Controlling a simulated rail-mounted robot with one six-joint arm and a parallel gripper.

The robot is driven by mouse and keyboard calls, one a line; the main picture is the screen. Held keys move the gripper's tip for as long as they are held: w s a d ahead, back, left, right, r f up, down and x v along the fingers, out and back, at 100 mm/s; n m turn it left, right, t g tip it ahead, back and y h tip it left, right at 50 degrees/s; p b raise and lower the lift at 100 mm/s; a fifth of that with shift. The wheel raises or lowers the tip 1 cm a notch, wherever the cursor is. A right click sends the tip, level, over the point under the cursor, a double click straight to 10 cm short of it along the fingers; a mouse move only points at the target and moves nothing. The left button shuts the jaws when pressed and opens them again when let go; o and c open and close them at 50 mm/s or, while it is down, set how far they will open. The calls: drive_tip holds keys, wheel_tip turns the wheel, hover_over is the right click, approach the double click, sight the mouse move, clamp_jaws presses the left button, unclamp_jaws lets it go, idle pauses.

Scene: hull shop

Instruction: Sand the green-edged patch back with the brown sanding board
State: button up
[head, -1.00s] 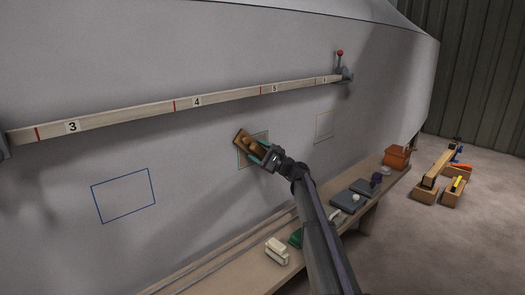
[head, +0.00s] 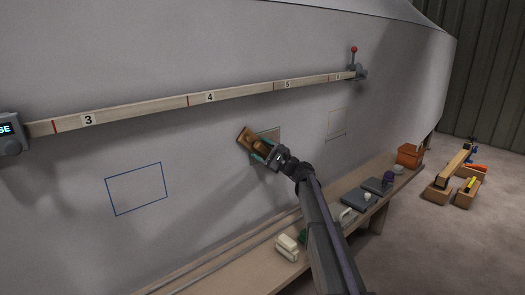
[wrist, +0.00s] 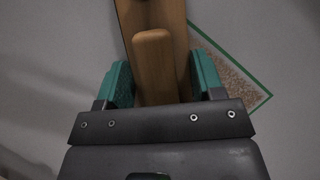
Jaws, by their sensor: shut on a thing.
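The brown sanding board (head: 244,136) is held at the hull wall, in front of the green-edged patch (head: 271,132). My gripper (head: 266,150) is shut on the board's wooden handle. In the wrist view the handle (wrist: 153,60) stands between the green finger pads, with the board (wrist: 178,25) behind it. The patch (wrist: 231,70) shows to the right of the board there, a speckled brownish surface with a green border corner. The board and gripper hide the rest of the patch. Whether the board touches the hull I cannot tell.
A numbered batten (head: 230,94) runs along the hull above. A blue outlined square (head: 137,188) lies left, and a yellowish one (head: 338,123) right. The bench (head: 262,262) below carries pale blocks (head: 288,247), grey boards (head: 357,200) and an orange-brown box (head: 410,155). Wooden trestles stand right.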

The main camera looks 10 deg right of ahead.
drive_tip(key=shift+s+d, duration=0.35)
drive_tip(key=shift+s, duration=0.15)
drive_tip(key=shift+c, duration=0.2)
drive_tip(key=shift+s+d+r, duration=0.1)
drive_tip(key=shift+s+d, duration=0.35)
drive_tip(key=shift+s, duration=0.25)
drive_tip(key=shift+s+d+f, duration=0.1)
drive_tip(key=shift+s+d, duration=0.35)
drive_tip(key=shift+s, duration=0.25)
drive_tip(key=shift+s+d+r, duration=0.1)
drive_tip(key=shift+s+d, duration=0.35)
drive_tip(key=shift+s, duration=0.25)
drive_tip(key=shift+s, duration=0.1)
drive_tip(key=shift+s+d, duration=0.45)
drive_tip(key=shift+s, duration=0.25)
drive_tip(key=shift+s+d, duration=0.4)
drive_tip(key=shift+s, duration=0.25)
drive_tip(key=shift+s+d, duration=0.45)
drive_tip(key=shift+s, duration=0.25)
drive_tip(key=s+d, duration=0.2)
drive_tip(key=s, duration=0.1)
drive_tip(key=shift+s+r, duration=0.1)
drive_tip(key=shift+s, duration=0.1)
